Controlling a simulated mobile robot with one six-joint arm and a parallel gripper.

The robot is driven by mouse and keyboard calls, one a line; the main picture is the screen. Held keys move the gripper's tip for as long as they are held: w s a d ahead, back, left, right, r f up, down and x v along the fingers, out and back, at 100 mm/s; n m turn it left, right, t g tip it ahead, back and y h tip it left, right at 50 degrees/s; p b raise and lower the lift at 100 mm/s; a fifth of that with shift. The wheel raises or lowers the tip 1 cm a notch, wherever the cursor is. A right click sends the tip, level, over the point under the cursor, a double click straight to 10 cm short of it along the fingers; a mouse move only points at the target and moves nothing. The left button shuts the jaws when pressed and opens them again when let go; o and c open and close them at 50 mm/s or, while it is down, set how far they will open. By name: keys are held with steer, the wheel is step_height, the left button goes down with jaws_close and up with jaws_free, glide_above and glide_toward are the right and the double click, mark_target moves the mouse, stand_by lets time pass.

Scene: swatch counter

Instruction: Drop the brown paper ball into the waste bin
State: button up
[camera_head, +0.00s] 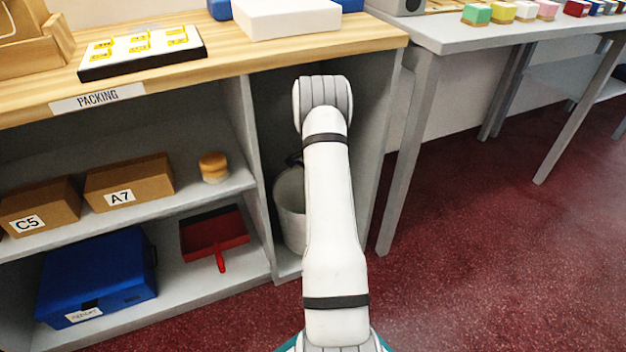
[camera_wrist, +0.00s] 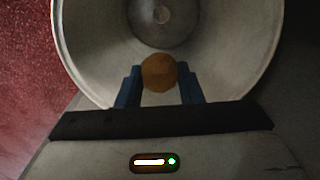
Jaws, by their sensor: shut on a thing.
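The brown paper ball (camera_wrist: 159,73) is between the two blue fingers of my gripper (camera_wrist: 160,85) in the wrist view. My gripper is shut on it. The waste bin (camera_wrist: 88,60) shows behind the ball in the wrist view, its round open mouth facing the camera, and the ball appears in front of that opening. In the head view the bin (camera_head: 291,210) is a light grey bucket standing in the right-hand bay under the packing counter. My white arm covers part of the bin there, and the ball is hidden. My gripper is mostly hidden behind the arm.
The packing counter (camera_head: 225,62) is above the bin, with a divider (camera_head: 250,140) to its left. Shelves hold cardboard boxes (camera_head: 130,183), a blue box (camera_head: 97,275) and a red dustpan (camera_head: 213,235). A grey table (camera_head: 480,37) stands right. The red floor (camera_head: 480,270) at right is clear.

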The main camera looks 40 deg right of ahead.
steer(key=o, duration=1)
